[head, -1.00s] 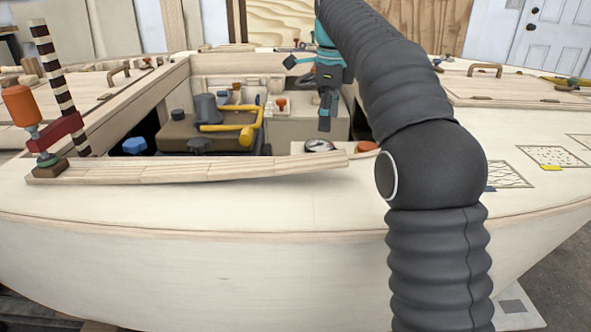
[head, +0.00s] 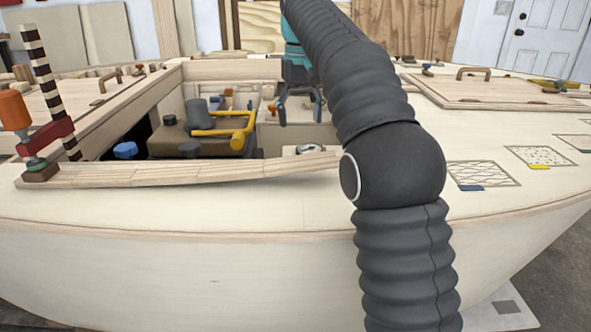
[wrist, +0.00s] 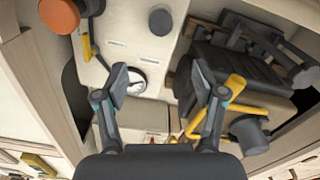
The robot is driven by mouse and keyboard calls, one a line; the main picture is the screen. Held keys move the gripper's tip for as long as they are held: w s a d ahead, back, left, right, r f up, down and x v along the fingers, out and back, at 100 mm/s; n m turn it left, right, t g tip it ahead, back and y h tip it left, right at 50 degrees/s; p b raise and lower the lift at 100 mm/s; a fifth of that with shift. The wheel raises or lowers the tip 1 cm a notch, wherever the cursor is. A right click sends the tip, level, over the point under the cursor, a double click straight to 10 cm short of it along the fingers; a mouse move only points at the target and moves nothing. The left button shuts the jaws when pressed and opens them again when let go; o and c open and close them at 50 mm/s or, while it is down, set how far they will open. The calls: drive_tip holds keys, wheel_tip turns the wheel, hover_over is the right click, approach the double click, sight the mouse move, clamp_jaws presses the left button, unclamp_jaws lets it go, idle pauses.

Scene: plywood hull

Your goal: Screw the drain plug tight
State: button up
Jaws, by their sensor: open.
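My gripper (head: 300,108) is open and empty, with its fingers spread above the open cockpit well. In the wrist view, my gripper (wrist: 164,84) has a white dial gauge (wrist: 136,82) showing between its fingers. A dark round knob (wrist: 161,22) sits on the pale panel beyond the fingertips. A larger orange round knob (wrist: 59,15) is at the upper left, apart from the fingers. I cannot tell for sure which part is the drain plug.
A dark engine-like block (wrist: 240,75) with a yellow tube (wrist: 235,90) fills the right of the wrist view.

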drive_tip(key=f+n+b, duration=0.1)
drive_tip(key=f+n, duration=0.1)
drive_tip(key=f, duration=0.2)
drive_tip(key=f+n+b, duration=0.2)
drive_tip(key=f, duration=0.3)
drive_tip(key=f+n+b, duration=0.2)
drive_tip(key=f+n, duration=0.1)
drive_tip(key=f, duration=0.1)
drive_tip(key=shift+s+a+f, duration=0.1)
drive_tip(key=shift+s+f, duration=0.1)
drive_tip(key=shift+f, duration=0.2)
